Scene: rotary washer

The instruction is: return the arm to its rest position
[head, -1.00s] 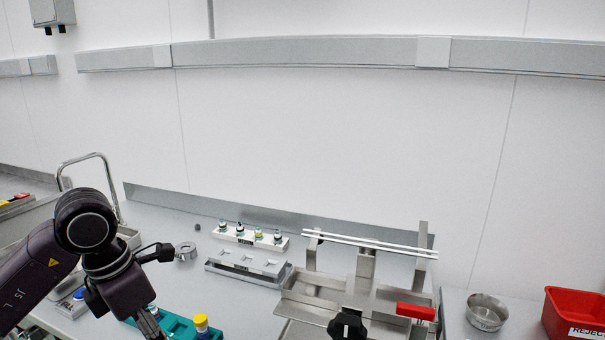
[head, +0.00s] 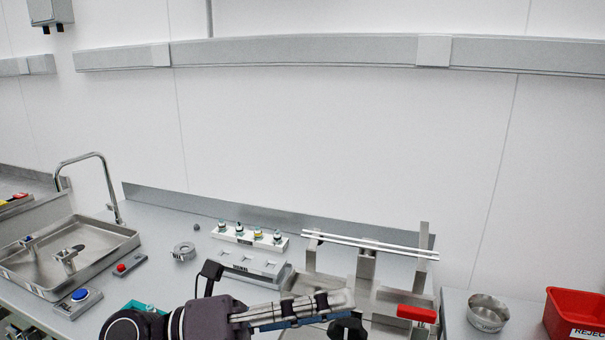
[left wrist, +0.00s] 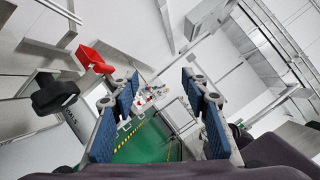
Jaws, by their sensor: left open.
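My left arm comes in low in the head view, and its left gripper (head: 300,311) lies across the front of the bench, pointing right. In the left wrist view the two blue-padded fingers of the left gripper (left wrist: 160,108) stand apart with nothing between them. The gripper is in front of the metal fixture with the red handle (head: 416,313) and hides part of it. A teal rack (head: 138,306) is mostly hidden behind my arm. My right gripper is not in view.
A white vial rack (head: 250,238) with several vials stands at the back, with an empty holder (head: 250,264) before it. A sink (head: 75,250), blue button (head: 80,295) and red button (head: 121,268) are at left. A steel bowl (head: 487,313) and red bin (head: 578,315) are at right.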

